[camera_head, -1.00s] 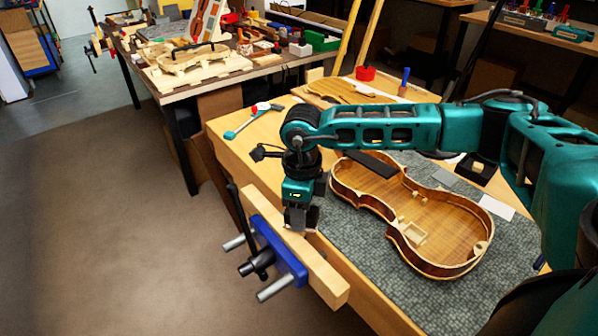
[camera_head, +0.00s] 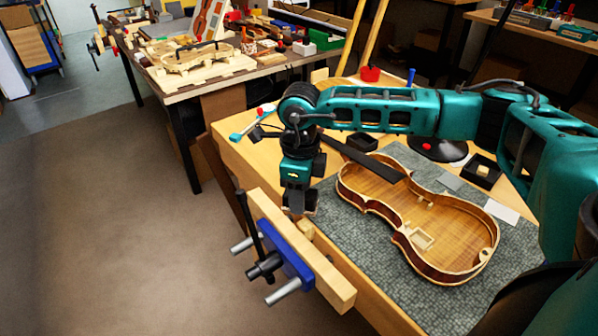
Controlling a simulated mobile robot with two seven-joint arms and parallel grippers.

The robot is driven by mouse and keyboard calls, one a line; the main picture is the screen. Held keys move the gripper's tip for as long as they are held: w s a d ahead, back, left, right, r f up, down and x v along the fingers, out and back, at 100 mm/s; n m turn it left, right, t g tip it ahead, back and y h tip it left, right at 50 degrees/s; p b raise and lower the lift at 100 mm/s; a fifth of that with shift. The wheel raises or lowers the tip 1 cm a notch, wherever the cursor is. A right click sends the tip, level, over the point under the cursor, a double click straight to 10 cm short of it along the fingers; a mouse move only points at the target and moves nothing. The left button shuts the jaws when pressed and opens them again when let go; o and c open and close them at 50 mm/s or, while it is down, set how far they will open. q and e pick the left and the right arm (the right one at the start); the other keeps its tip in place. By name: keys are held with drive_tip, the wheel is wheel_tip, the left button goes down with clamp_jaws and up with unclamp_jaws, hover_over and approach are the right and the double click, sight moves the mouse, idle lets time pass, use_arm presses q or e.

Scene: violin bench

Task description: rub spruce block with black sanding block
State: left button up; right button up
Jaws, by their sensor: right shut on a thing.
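The small pale spruce block (camera_head: 305,228) shows at the bench edge, between the wooden vise jaw (camera_head: 318,268) and the bench. My right gripper (camera_head: 299,208) points down just above and behind it. It is shut on a dark piece, which I take to be the black sanding block (camera_head: 301,201); the fingers hide most of it. Whether that piece touches the spruce block cannot be told from this angle. My left gripper is out of view.
The blue vise plate (camera_head: 287,255) and its rods stick out in front of the bench. An open violin body (camera_head: 440,235) lies on a grey mat (camera_head: 352,238) to the right. Small dark trays (camera_head: 362,141) stand behind it. My right arm spans above the bench.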

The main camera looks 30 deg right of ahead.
drive_tip(key=shift+w+r, duration=0.1)
drive_tip(key=shift+r, duration=0.5)
drive_tip(key=shift+r+p, duration=0.7)
drive_tip(key=shift+r, duration=0.1)
drive_tip(key=shift+r+p, duration=0.45)
drive_tip(key=shift+r, duration=0.3)
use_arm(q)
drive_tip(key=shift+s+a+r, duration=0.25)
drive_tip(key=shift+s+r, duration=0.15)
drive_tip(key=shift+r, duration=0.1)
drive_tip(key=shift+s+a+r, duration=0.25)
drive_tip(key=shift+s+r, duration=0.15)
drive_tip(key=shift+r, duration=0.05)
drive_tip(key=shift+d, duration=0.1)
